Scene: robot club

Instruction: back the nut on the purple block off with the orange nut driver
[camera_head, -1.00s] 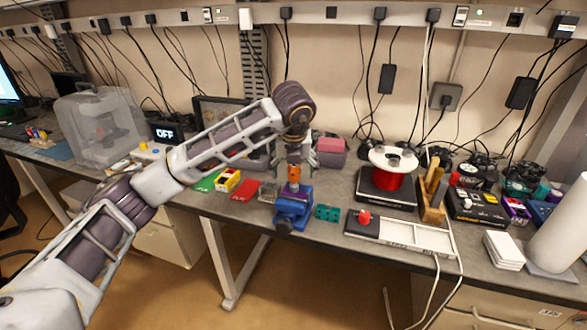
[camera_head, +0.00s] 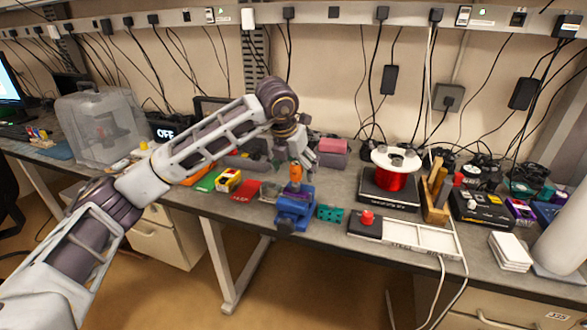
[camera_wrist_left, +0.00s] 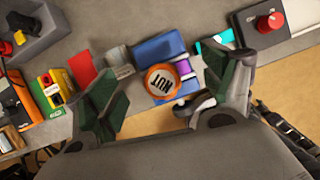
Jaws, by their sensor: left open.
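The orange nut driver (camera_head: 295,173) stands upright over the purple block (camera_head: 292,190), which sits in the blue vise (camera_head: 294,210). In the left wrist view the driver's round top (camera_wrist_left: 162,82), marked NUT, lies between my open fingers, with a gap on both sides. A strip of the purple block (camera_wrist_left: 184,68) shows beside it and the blue vise (camera_wrist_left: 157,48) lies beneath. My left gripper (camera_head: 302,153) is open, tilted, just above and behind the driver, holding nothing. The nut is hidden under the driver. My right gripper is out of view.
A teal block (camera_head: 329,213) lies right of the vise. A red card (camera_head: 244,191) and a yellow box (camera_head: 228,181) lie left. A red spool (camera_head: 395,180) stands behind right.

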